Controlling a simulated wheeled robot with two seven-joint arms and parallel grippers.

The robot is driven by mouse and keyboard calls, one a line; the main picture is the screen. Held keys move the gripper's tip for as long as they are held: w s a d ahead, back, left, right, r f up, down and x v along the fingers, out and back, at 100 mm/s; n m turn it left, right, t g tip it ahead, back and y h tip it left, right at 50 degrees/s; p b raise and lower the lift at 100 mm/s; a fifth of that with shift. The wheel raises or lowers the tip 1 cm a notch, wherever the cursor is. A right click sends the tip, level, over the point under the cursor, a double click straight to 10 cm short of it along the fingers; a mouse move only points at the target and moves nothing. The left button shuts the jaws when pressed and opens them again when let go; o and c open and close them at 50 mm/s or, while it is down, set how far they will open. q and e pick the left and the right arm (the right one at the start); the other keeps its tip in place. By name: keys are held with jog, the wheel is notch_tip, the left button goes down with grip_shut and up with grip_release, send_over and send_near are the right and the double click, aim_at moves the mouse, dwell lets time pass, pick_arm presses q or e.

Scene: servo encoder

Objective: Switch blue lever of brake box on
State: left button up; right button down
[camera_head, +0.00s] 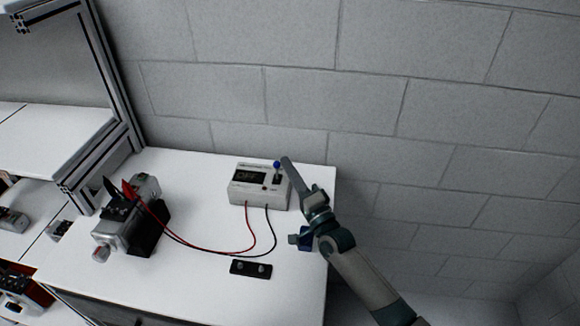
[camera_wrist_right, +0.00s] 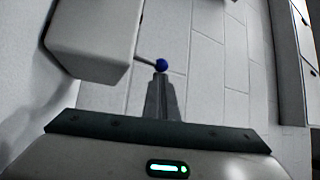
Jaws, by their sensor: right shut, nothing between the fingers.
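The brake box (camera_head: 259,187) is a white box with a dark display reading OFF, near the back right of the white table. Its lever has a blue ball tip (camera_head: 277,164) and stands up at the right of the box's top. My right gripper (camera_head: 286,160) is shut and empty, its fingertips right beside the blue tip. In the right wrist view the blue ball (camera_wrist_right: 160,65) shows just beyond the closed fingertips (camera_wrist_right: 160,77), and the box (camera_wrist_right: 92,38) is at the upper left. I cannot tell whether fingers and lever touch. My left gripper is not in view.
Red and black wires run from the box to a metal motor (camera_head: 128,222) at the left of the table. A small black plate with knobs (camera_head: 250,269) lies in front. A metal frame (camera_head: 110,90) stands at left, and a block wall is behind.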

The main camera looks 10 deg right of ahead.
jog(key=shift+s+a+r, duration=0.1)
jog(key=shift+a, duration=0.05)
dwell(0.6)
jog(key=shift+r, duration=0.55)
notch_tip(320, 180, up, 2)
jog(key=shift+r+b, duration=0.1)
jog(key=shift+b, duration=0.4)
jog(key=s+d+r+b, duration=0.2)
jog(key=s+d+r, duration=0.5)
jog(key=s+d, duration=0.1)
jog(key=shift+d+r, duration=0.2)
jog(key=shift+d, duration=0.05)
